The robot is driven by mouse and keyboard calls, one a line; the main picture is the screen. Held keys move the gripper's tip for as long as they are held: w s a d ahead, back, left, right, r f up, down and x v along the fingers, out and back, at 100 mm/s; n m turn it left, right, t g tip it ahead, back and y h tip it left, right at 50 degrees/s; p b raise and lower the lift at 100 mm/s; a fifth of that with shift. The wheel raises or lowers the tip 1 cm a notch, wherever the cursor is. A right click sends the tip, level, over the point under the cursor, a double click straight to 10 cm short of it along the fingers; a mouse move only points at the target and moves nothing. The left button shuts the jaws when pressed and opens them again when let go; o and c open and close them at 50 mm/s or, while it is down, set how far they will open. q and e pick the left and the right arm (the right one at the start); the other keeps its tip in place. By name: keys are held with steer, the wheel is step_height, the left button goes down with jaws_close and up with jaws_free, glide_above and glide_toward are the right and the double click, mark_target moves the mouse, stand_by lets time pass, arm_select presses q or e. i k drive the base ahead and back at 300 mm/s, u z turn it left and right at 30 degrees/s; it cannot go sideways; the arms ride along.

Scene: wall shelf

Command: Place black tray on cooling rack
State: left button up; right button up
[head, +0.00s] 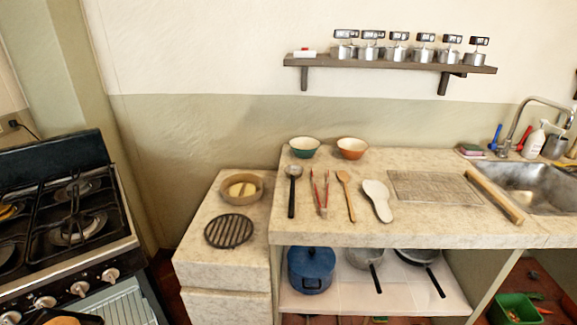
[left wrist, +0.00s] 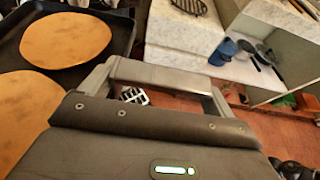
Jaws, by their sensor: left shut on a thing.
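The black tray (left wrist: 125,38) is in the upper left of the left wrist view, carrying two flat round brown pieces (left wrist: 68,38). Part of the tray (head: 92,320) also shows at the bottom left of the head view, in front of the stove. My left gripper (left wrist: 165,74) is shut on the black tray; the exact contact is hard to see. My right gripper is out of view.
A round bowl (head: 258,193) with yellowish contents sits behind the rack. The stove (head: 70,220) is at the left. Utensils, including red tongs (head: 320,192), lie on the higher counter (head: 420,232). A blue pot (head: 310,270) stands on the shelf below.

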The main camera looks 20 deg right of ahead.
mark_target(445, 182)
steer(key=u, duration=0.25)
steer(key=k, duration=0.55)
steer(key=z, duration=2.45)
